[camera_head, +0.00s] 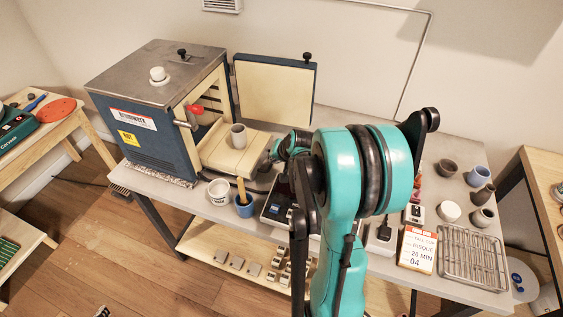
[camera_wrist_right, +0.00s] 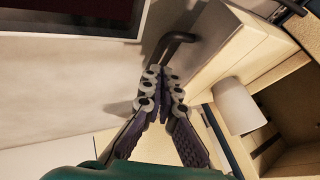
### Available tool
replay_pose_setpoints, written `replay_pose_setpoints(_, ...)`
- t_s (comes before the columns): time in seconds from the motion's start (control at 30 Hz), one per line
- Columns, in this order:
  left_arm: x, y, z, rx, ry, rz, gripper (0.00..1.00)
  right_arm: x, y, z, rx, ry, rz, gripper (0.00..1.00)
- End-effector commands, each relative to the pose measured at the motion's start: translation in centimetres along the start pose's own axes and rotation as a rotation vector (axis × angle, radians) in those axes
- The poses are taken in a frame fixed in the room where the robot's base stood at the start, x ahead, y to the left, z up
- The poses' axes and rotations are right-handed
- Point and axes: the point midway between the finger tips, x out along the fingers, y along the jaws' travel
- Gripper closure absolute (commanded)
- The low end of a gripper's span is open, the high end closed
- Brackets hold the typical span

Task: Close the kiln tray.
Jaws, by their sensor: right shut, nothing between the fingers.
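The kiln (camera_head: 150,105) stands on the left of the table with its front open. The cream kiln tray (camera_head: 225,150) sticks out of the opening, and a grey cup (camera_head: 239,136) stands on it. In the right wrist view the tray (camera_wrist_right: 232,45) lies right of my fingers, with the cup (camera_wrist_right: 238,106) on it and the kiln opening behind. A dark bent handle (camera_wrist_right: 175,40) shows just beyond my fingertips. My right gripper (camera_wrist_right: 162,88) is shut and empty, close to the tray's front; whether it touches the handle is unclear. In the head view my right gripper (camera_head: 270,160) is partly hidden.
The kiln door (camera_head: 275,90) stands swung open behind the tray. A white bowl (camera_head: 219,191) and a blue cup (camera_head: 244,204) stand in front of it. A wire rack (camera_head: 472,258), sign card (camera_head: 417,250) and several small pots occupy the table's right side.

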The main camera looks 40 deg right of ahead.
Motion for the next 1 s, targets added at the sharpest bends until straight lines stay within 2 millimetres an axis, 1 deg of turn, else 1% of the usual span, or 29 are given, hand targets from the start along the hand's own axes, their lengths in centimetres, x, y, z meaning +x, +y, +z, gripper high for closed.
replay_pose_setpoints(0.03, 0.2, 0.0, 0.1, 0.0, 0.0, 0.0, 0.6, 0.4, -0.7, 0.1, -0.002, -0.002, -0.001, 1.0)
replay_pose_setpoints(0.1, 0.3, 0.0, 0.2, 0.0, 0.0, 0.0, 0.6, 0.7, -1.4, 0.1, -0.002, -0.002, -0.001, 1.0)
replay_pose_setpoints(0.23, 0.4, 0.0, 0.2, 0.0, 0.0, 0.0, 0.6, 1.0, -2.0, 0.0, -0.001, -0.001, 0.0, 1.0)
replay_pose_setpoints(0.63, 0.4, 0.0, 0.2, 0.0, 0.0, 0.0, 0.6, 1.0, -2.3, 0.0, 0.0, 0.0, 0.0, 1.0)
replay_pose_setpoints(0.77, 0.4, 0.0, 0.3, 0.0, 0.0, 0.0, 0.6, 1.3, -2.7, 0.0, 0.0, 0.0, -0.001, 1.0)
replay_pose_setpoints(0.87, 0.4, 0.0, 0.3, 0.0, 0.0, 0.0, 0.6, 1.8, -3.7, 0.0, -0.002, -0.001, -0.001, 1.0)
replay_pose_setpoints(1.0, 0.5, 0.0, 0.4, 0.0, 0.0, 0.0, 0.6, 3.0, -6.0, 0.1, -0.004, -0.002, -0.002, 1.0)
